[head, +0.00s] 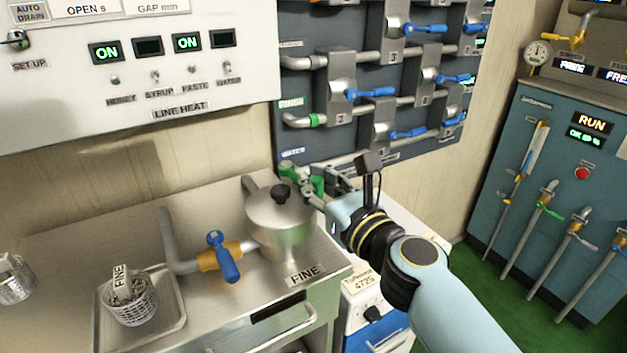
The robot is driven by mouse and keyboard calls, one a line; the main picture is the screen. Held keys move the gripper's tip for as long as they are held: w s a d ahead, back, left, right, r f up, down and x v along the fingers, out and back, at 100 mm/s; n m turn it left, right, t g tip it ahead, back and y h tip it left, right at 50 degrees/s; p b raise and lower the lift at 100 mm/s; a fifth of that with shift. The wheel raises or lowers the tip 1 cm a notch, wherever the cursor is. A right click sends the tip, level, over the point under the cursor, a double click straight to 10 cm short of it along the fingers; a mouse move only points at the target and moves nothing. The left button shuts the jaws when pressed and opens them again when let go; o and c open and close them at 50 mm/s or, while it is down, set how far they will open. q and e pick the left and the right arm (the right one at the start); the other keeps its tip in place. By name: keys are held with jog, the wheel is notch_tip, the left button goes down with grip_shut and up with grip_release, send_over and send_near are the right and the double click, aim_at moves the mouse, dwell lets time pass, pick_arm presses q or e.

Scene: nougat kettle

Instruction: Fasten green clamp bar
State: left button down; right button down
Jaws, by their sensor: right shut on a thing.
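A green clamp part (291,172), which I take for the clamp bar, is at the back right of the steel kettle (279,226), close to its lid. More green shows just right of my fingers. My right gripper (308,192) reaches in from the right and is shut on the green bar beside the kettle's rim. Fingers and arm hide part of the bar, so I cannot tell how it sits on the kettle. The lid with its black knob (281,192) lies on the kettle. My left gripper is not in view.
The kettle stands on a steel counter (215,320) marked FINE. A blue-handled valve (224,258) sits at its left. A wire basket (131,300) stands in a tray at front left. Pipes with blue valves (370,93) line the wall behind.

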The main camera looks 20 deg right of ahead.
jog(key=shift+s+a+f, duration=0.2)
jog(key=shift+s+f, duration=0.05)
jog(key=shift+f, duration=0.2)
jog(key=c, duration=1.7)
grip_release()
jog(key=shift+s, duration=0.15)
jog(key=o, duration=0.5)
jog(key=shift+s+r, duration=0.2)
jog(key=shift+r, duration=0.05)
jog(key=shift+o, duration=0.2)
jog(key=shift+w, duration=0.25)
jog(key=s+d, duration=0.2)
jog(key=s, duration=0.9)
jog(key=shift+s+d, duration=0.25)
jog(key=shift+s, duration=0.15)
